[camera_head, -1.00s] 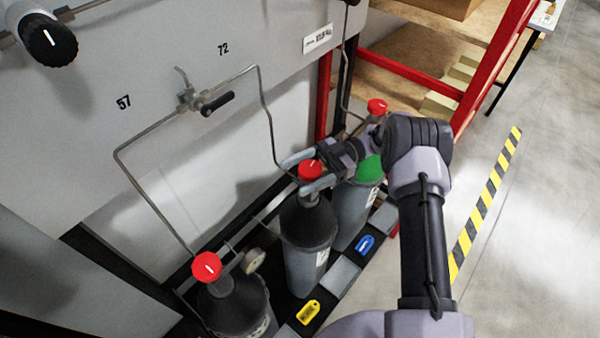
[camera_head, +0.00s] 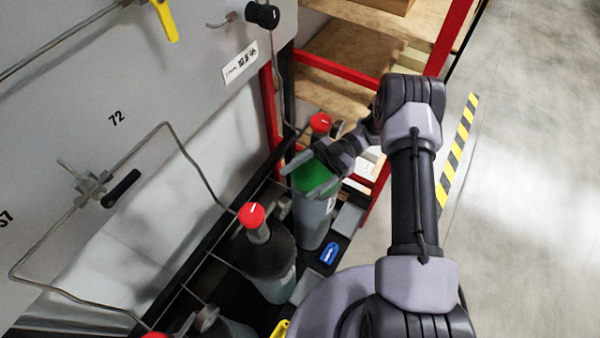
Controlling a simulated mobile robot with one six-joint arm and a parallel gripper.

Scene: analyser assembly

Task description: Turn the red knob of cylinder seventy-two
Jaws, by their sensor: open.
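The red knob (camera_head: 252,215) of cylinder seventy-two sits on top of a dark-shouldered grey cylinder (camera_head: 263,256). A bent pipe runs from it to the wall valve near the "72" label (camera_head: 117,118). A white mark shows on the knob's top. My gripper (camera_head: 297,182) is open and empty, to the right of this knob and apart from it. Its fingers point left, in front of the green shoulder of the neighbouring cylinder in this view. Whether they touch that cylinder I cannot tell.
The green-shouldered cylinder (camera_head: 314,222) has its own red knob (camera_head: 320,122) behind my gripper. Another red knob (camera_head: 155,335) is cut off at the bottom edge. A red-framed shelf (camera_head: 345,72) stands at the back. The floor (camera_head: 520,200) to the right is clear.

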